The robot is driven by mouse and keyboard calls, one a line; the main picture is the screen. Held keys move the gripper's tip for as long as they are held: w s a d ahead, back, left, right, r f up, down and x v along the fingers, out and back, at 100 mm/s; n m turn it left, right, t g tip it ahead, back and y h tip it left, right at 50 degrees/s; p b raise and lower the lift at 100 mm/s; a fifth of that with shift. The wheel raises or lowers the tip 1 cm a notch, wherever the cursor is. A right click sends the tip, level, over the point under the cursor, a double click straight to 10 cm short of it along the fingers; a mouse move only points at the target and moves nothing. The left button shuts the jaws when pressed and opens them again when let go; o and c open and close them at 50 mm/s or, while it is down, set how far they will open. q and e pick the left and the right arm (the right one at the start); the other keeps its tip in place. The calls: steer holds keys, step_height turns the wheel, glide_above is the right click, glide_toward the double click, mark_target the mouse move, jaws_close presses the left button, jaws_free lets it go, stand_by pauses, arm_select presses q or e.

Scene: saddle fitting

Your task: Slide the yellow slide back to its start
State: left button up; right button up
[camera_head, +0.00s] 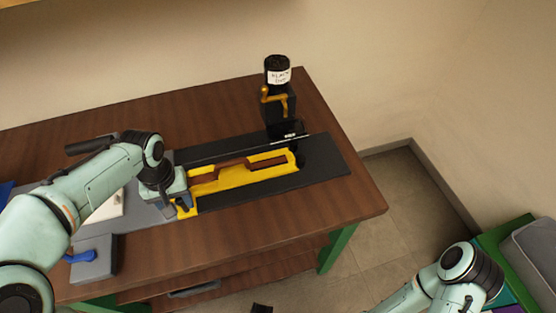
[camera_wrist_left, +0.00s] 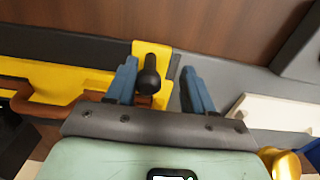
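The yellow slide (camera_head: 245,174) lies along a dark track (camera_head: 325,171) on the wooden table, with a brown wooden piece (camera_head: 237,163) in its cut-out. My left gripper (camera_head: 178,203) is at the slide's left end. In the left wrist view my left gripper (camera_wrist_left: 157,70) is open, its two blue fingers on either side of a black knob (camera_wrist_left: 150,77) on the yellow slide (camera_wrist_left: 75,80). The knob is nearer the left finger, and a gap shows on its right. My right arm shows at the lower right of the head view; its gripper is outside the picture.
A grey block with a blue piece (camera_head: 82,257) is at the front left. A white block (camera_head: 106,210) lies left of the slide.

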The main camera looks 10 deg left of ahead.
arm_select(q)
steer(key=shift+d+r, duration=0.1)
steer(key=shift+w+r+p, duration=0.1)
steer(key=shift+r+p, duration=0.75)
steer(key=shift+r, duration=0.05)
steer(key=shift+r+p, duration=1.5)
steer(key=shift+r, duration=0.55)
arm_select(e)
steer(key=r, duration=0.1)
steer(key=w+r, duration=0.1)
steer(key=r, duration=0.1)
steer(key=w+r, duration=0.1)
steer(key=r, duration=0.1)
steer(key=shift+w, duration=0.1)
arm_select(q)
steer(key=shift+f, duration=0.1)
